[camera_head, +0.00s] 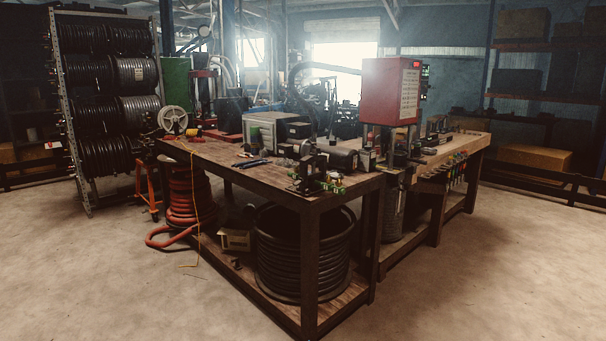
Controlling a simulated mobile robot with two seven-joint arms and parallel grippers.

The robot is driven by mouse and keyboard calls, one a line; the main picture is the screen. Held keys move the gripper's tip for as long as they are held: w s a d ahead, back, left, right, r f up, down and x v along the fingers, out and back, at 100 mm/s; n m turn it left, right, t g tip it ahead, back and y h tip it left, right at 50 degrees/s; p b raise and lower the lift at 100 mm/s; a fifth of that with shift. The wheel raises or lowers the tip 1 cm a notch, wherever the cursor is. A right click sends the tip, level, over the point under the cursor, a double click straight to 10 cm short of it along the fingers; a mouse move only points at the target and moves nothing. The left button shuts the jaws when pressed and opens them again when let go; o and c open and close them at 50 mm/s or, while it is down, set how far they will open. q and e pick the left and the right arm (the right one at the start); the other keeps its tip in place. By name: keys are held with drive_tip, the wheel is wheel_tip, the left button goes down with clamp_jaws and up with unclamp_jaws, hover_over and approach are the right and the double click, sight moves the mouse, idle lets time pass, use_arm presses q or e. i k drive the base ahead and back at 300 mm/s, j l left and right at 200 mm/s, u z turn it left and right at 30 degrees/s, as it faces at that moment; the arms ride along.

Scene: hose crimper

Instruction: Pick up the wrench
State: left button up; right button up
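No wrench can be made out for certain from this distance. A small dark, bluish elongated tool (251,163) lies flat on the wooden workbench (217,160), left of the bench-top machine; it is too small to tell what it is. Several tools with coloured handles hang along the front of the right bench section, also too small to identify. Neither my left nor my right gripper is in view.
The crimper with a red box (390,91) stands at the bench's inner corner. A grey machine (270,131) sits on the bench. A hose rack (105,100) stands left. The concrete floor (110,285) in front is clear.

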sight(241, 164)
drive_tip(key=i+j+u, duration=0.25)
drive_tip(key=i, duration=0.15)
drive_tip(key=i+j+u, duration=0.15)
drive_tip(key=i+u, duration=0.4)
drive_tip(key=i, duration=0.25)
drive_tip(key=i+j, duration=0.1)
drive_tip(key=i, duration=0.7)
drive_tip(key=i+j, duration=0.1)
drive_tip(key=i, duration=0.65)
drive_tip(key=i+j+z, duration=0.1)
drive_tip(key=i+z, duration=0.35)
drive_tip(key=i+j+z, duration=0.15)
drive_tip(key=z, duration=0.25)
drive_tip(key=i+j+z, duration=0.3)
drive_tip(key=z, duration=0.15)
drive_tip(key=i+j+z, duration=0.25)
drive_tip(key=j+z, duration=0.15)
drive_tip(key=i+j+z, duration=0.2)
drive_tip(key=j+z, duration=0.25)
